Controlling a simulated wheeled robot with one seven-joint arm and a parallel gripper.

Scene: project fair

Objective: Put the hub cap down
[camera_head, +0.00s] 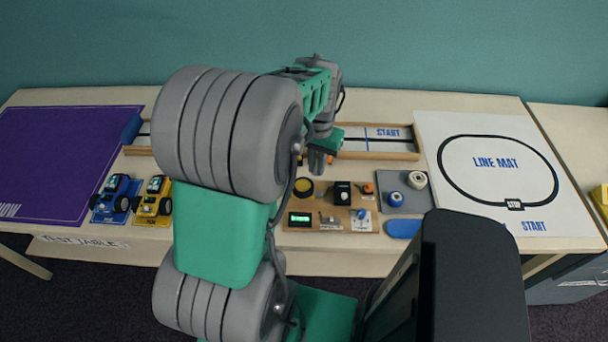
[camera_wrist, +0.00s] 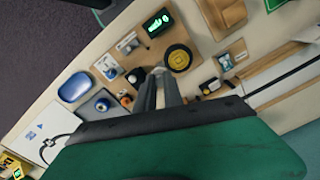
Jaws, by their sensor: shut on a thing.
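My gripper (camera_head: 317,165) hangs over the back of the test board, its fingers pointing down. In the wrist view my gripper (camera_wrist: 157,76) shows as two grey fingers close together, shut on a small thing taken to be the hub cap. The hub cap itself is mostly hidden between the fingers, and its shape and colour cannot be made out. A black wheel with a yellow centre (camera_wrist: 178,57) lies on the board beside the fingertips; it also shows in the head view (camera_head: 303,187).
The wooden test board (camera_head: 345,226) carries a green display (camera_head: 300,218) and knobs. A grey pad (camera_head: 400,205) with spools, a blue dish (camera_head: 402,229) and the line mat (camera_head: 495,165) lie right. Blue (camera_head: 115,197) and yellow (camera_head: 153,203) cars stand left. A walled track (camera_head: 390,154) runs behind.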

